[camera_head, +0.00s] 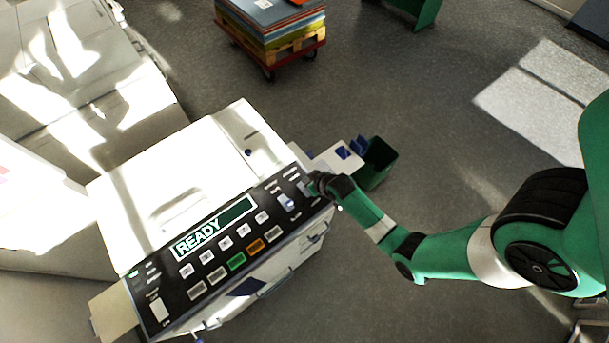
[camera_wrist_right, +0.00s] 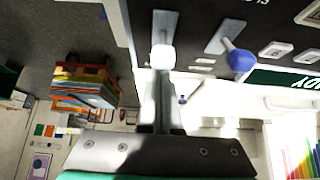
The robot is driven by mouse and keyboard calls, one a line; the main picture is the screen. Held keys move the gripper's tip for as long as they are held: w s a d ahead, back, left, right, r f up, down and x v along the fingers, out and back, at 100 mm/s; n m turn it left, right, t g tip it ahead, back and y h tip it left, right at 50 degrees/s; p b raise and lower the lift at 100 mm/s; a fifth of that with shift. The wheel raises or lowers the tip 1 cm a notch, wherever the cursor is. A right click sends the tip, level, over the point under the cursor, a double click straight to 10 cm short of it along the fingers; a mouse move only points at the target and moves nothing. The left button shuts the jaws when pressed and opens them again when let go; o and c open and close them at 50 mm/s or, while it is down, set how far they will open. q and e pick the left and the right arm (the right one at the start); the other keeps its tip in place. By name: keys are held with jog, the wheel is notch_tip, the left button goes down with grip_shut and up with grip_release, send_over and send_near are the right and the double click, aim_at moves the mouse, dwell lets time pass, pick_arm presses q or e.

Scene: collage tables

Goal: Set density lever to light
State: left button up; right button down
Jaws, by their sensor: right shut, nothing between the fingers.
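The copier's black control panel (camera_head: 215,262) has a display reading READY and several buttons. Two slide levers sit at its right end. One has a blue knob (camera_wrist_right: 240,60) and also shows in the head view (camera_head: 287,202). The other has a white knob (camera_wrist_right: 162,56); its slot plate is above it in the right wrist view. My right gripper (camera_head: 314,184) is at the panel's right end. In the right wrist view its shut, empty fingers (camera_wrist_right: 162,85) are right at the white knob; I cannot tell if they touch. The lever labels are too small to read.
A green bin (camera_head: 377,163) stands beside the copier's right end. A red cart (camera_head: 268,54) with stacked coloured sheets is at the back. Another pale machine (camera_head: 75,75) stands at the upper left. The grey floor (camera_head: 420,120) between them is open.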

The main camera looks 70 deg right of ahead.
jog(key=shift+s+a+f+t+h+b, duration=0.25)
jog(key=shift+s+f+t+b, duration=0.2)
jog(key=shift+b, duration=0.35)
jog(key=shift+s+a+t, duration=0.15)
jog(key=shift+s+t, duration=0.1)
jog(key=shift+s+r+h, duration=0.1)
jog(key=shift+r+h, duration=0.15)
jog(key=shift+f, duration=0.15)
jog(key=shift+f, duration=0.1)
